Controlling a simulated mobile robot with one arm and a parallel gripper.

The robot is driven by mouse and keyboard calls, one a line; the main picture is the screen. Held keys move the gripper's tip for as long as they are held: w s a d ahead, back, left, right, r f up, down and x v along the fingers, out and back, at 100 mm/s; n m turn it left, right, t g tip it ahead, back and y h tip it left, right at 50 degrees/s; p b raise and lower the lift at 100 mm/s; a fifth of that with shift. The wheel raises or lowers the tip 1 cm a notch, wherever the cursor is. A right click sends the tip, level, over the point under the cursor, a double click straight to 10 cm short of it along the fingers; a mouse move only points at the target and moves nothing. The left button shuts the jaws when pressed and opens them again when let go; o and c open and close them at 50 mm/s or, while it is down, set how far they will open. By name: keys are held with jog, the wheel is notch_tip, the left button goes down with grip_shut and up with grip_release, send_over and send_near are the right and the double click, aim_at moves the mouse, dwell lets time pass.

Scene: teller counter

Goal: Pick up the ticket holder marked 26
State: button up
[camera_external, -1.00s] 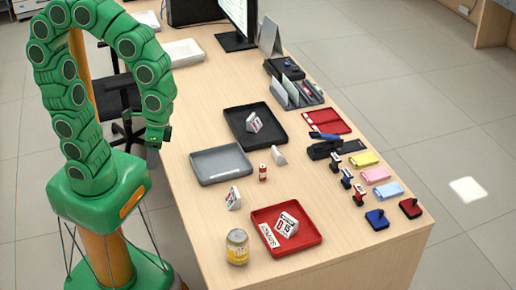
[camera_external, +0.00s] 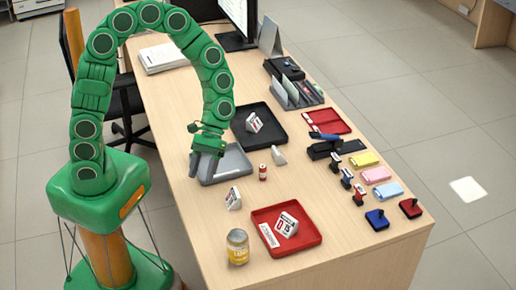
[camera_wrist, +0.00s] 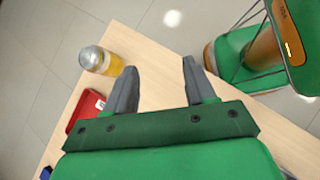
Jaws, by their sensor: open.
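Several small white tent-shaped ticket holders show in the external view. One stands in the black tray (camera_external: 253,122), one in the red tray (camera_external: 287,224), one on bare desk left of the red tray (camera_external: 233,199), and a white piece (camera_external: 279,155), seen from a plain side, stands near the grey tray. The numbers are too small to read, so I cannot tell which is marked 26. My gripper (camera_external: 205,168) is open and empty above the grey tray (camera_external: 240,172). In the wrist view its two fingers (camera_wrist: 159,68) are spread with only desk and floor between them.
A small red-and-white cylinder (camera_external: 263,172) stands right of the grey tray. Stamps, a stapler and coloured blocks fill the right side.

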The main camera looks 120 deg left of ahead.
jog(key=w+a+f+n+t+h, duration=0.1)
jog(key=a+f+n+t+h, duration=0.1)
jog(key=a+f+n+t, duration=0.5)
jog(key=n+y, duration=0.1)
jog(key=n, duration=0.5)
send_near(235, 189)
jog(key=shift+d+f+t, duration=0.25)
jog(key=shift+d+t, duration=0.05)
jog(key=shift+d, duration=0.6)
jog(key=shift+x, duration=1.35)
jog(key=shift+w+a+x, duration=0.15)
jog(key=shift+x, duration=1.1)
jog(key=shift+w+a+x, duration=0.1)
jog(key=shift+a+x, duration=0.05)
jog(key=shift+x, duration=1.1)
jog(key=shift+f, duration=0.15)
jog(key=shift+c, duration=0.3)
grip_shut()
